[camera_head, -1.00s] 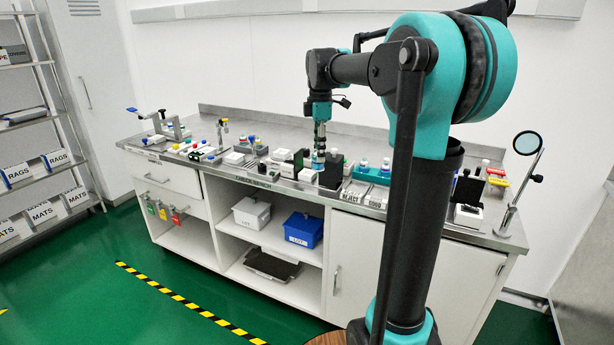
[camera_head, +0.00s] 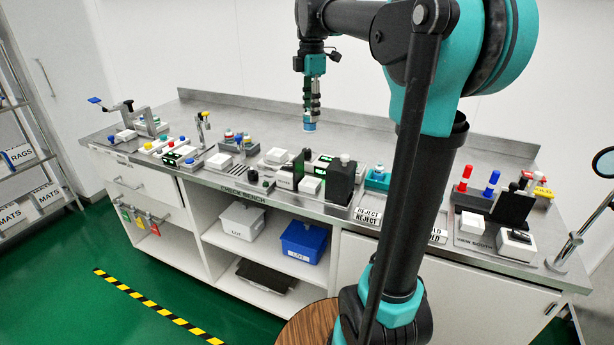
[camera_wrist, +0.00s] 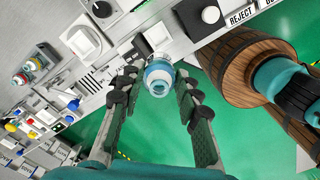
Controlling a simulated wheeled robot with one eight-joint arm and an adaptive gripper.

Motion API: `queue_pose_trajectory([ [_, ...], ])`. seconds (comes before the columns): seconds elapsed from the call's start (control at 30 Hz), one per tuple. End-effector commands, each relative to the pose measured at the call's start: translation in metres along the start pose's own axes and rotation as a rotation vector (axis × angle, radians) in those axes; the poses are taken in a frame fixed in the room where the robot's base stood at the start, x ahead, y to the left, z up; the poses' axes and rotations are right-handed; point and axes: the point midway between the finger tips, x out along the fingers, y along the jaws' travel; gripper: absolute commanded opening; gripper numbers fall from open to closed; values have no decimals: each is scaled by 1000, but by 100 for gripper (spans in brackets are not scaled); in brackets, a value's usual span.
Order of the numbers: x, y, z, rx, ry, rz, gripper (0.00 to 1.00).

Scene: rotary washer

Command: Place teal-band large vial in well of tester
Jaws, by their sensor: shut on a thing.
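My gripper (camera_head: 312,100) is shut on the large vial (camera_head: 310,126) and holds it upright above the back part of the bench. In the wrist view the vial (camera_wrist: 158,75) sits between my gripper's fingertips (camera_wrist: 153,88), with a white top and a blue-teal band. Its lower end is hidden there. Low devices with green-lit faces (camera_head: 320,160) stand on the bench below, beside a tall black block (camera_head: 341,182) with a white knob. I cannot tell which device is the tester, and no well shows clearly.
The steel bench (camera_head: 400,140) has free room at the back. Teal rack (camera_head: 378,179), REJECT plate (camera_head: 367,216) and red and blue posts (camera_head: 490,182) stand to the right. White switch boxes (camera_head: 277,156) stand to the left. A round wooden top (camera_head: 305,325) is in front.

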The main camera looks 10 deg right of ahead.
Motion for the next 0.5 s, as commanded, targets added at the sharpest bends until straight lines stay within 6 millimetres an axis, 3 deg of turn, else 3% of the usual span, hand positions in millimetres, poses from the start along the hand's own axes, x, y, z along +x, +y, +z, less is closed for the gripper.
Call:
queue_pose_trajectory([
  [0.17,21,0,0,0,0,0,4],
  [0.5,104,0,0,1,0,0,4],
])
